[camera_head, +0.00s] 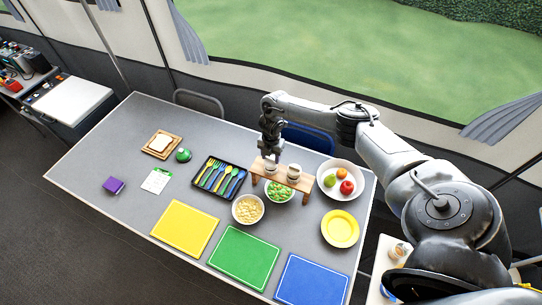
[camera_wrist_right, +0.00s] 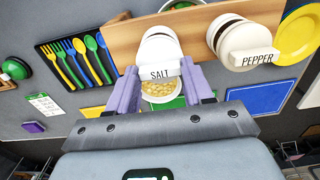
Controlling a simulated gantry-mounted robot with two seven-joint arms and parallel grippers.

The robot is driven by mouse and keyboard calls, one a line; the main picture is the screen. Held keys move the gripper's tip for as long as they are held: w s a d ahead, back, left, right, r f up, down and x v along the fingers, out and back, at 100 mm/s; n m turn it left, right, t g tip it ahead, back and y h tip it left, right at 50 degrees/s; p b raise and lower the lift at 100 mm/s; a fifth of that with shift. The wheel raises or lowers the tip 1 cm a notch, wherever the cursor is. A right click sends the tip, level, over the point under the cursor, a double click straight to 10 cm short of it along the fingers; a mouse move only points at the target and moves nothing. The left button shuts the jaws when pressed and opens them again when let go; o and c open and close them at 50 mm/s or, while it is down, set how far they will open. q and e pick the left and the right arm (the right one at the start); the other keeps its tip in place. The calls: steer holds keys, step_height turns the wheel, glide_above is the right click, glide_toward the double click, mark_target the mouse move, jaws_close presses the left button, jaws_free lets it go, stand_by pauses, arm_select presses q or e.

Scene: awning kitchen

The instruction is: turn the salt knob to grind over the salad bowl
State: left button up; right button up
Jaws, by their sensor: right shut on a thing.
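The salt grinder (camera_head: 270,164) stands at the left of a small wooden stand (camera_head: 255,169). Its white body with the SALT label (camera_wrist_right: 160,74) shows in the right wrist view. My right gripper (camera_head: 270,153) comes down from above, and its purple fingers (camera_wrist_right: 159,70) are shut on the salt knob, one on each side. The salad bowl (camera_head: 279,193) holds green leaves and sits under the stand's front edge, below the grinders. I cannot tell whether any salt is falling. My left gripper is out of view.
The pepper grinder (camera_head: 293,171) stands close to the right of the salt. A pasta bowl (camera_head: 248,209), a fruit bowl (camera_head: 325,180), a yellow plate (camera_head: 340,229) and a cutlery tray (camera_head: 205,185) surround the stand. Yellow, green and blue mats lie along the front.

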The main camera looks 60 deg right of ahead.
steer(key=shift+m, duration=0.3)
steer(key=shift+r+m+p, duration=0.15)
steer(key=shift+m+p, duration=0.75)
steer(key=shift+m, duration=0.3)
steer(key=m+p, duration=0.1)
steer(key=m, duration=0.2)
steer(key=shift+m+p, duration=0.3)
steer(key=shift+p, duration=0.05)
steer(key=m+p, duration=0.2)
steer(key=m, duration=0.2)
steer(key=shift+m, duration=0.3)
steer(key=shift+m+p, duration=0.65)
steer(key=shift+m, duration=1.05)
steer(key=o, duration=1)
steer(key=shift+o, duration=0.2)
